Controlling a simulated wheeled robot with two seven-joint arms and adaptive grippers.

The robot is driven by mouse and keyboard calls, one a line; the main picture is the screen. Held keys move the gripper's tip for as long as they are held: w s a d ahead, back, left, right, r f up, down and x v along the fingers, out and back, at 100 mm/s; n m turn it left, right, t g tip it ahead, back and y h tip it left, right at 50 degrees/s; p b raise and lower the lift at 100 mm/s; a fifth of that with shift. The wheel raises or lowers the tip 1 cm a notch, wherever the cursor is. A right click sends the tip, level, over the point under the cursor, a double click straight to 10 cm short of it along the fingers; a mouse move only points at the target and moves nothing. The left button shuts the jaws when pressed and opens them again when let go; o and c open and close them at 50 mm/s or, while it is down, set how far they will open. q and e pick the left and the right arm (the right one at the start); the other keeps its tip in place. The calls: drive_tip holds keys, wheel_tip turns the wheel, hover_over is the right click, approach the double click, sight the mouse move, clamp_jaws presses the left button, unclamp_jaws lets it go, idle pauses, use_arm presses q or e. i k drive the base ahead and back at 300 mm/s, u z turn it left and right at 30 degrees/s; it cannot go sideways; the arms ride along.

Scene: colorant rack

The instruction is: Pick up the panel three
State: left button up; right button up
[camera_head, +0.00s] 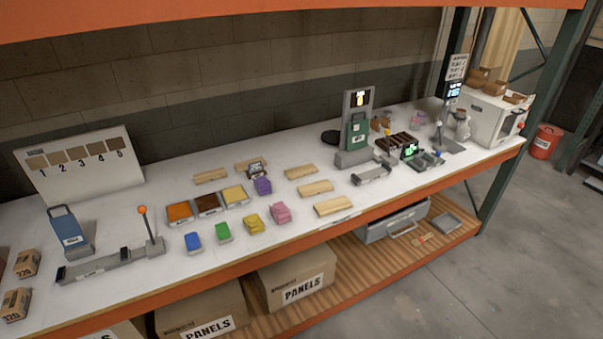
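A white board (100,187) stands at the back left of the table. It carries a row of brown swatches numbered 1 to 5, and the swatch over the number 3 (76,153) is in the middle of the row. Several light wooden panels lie flat on the white table: one at the back left (210,176), one partly behind a small dark display (245,164), and others at the right, at the back (301,171), middle (315,188) and front (334,206). I see no numbers on these panels. Neither of my grippers is in view.
Orange, dark brown and yellow trays (207,205) sit mid-table, with blue, green, yellow, pink and purple containers around them. A lever press (110,263) is at the left, a green machine (355,135) behind the panels.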

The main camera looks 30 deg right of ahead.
sight(300, 171)
drive_tip(key=z, duration=0.8)
drive_tip(key=k, duration=1.1)
drive_tip(key=z, duration=1.25)
drive_tip(key=i, duration=1.95)
drive_tip(key=u, duration=0.65)
drive_tip(key=i, duration=1.05)
drive_tip(key=u, duration=1.65)
drive_tip(key=i, duration=0.85)
drive_tip(key=u, duration=0.8)
